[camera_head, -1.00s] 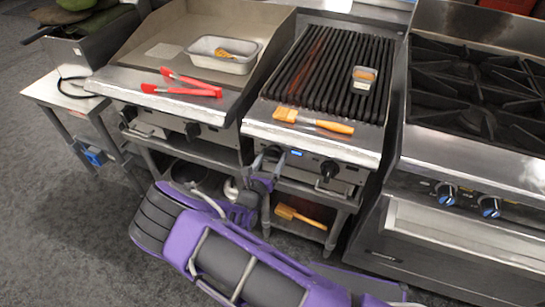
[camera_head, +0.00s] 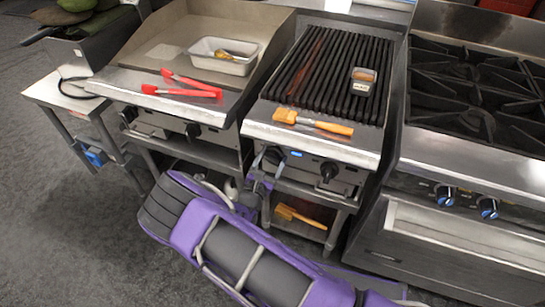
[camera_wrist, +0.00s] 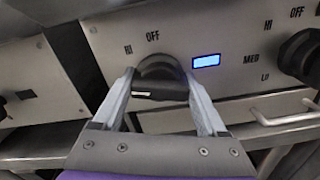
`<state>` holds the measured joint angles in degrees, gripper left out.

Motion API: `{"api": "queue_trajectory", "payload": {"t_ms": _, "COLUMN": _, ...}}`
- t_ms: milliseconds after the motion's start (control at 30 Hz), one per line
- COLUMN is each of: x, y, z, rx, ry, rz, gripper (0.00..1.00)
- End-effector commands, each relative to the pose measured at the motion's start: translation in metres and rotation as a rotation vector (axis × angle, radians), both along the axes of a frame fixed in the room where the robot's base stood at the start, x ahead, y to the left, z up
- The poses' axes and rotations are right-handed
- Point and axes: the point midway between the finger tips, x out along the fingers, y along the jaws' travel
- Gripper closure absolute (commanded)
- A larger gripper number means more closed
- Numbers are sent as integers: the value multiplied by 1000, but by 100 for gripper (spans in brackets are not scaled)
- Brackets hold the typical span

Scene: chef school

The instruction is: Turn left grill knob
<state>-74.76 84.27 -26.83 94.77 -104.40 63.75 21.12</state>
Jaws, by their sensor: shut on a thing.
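The left grill knob (camera_head: 273,155) is black and sits on the front panel of the char grill (camera_head: 313,143), left of a matching right knob (camera_head: 329,171). In the wrist view the left knob (camera_wrist: 160,75) fills the centre, below the "HI" and "OFF" markings. Its grip bar lies about level in that picture. My gripper (camera_wrist: 160,82) is shut on this knob, with one finger on each side of it. In the head view my gripper (camera_head: 266,166) is at the panel, partly hidden by my own wrist.
A small lit blue display (camera_wrist: 206,61) is between the knobs. A metal handle (camera_wrist: 286,115) sticks out below the right knob. An orange brush (camera_head: 312,122) lies on the grill's front ledge. Red tongs (camera_head: 185,86) lie on the griddle to the left. A stove (camera_head: 475,150) stands right.

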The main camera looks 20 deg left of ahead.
Motion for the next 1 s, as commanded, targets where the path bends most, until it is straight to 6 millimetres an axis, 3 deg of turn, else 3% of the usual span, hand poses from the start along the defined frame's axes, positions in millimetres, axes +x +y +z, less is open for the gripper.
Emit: {"api": "queue_trajectory", "payload": {"t_ms": 1000, "x": -1, "y": 1, "z": -3, "rx": 954, "ry": -71, "rz": 0, "gripper": 81}}
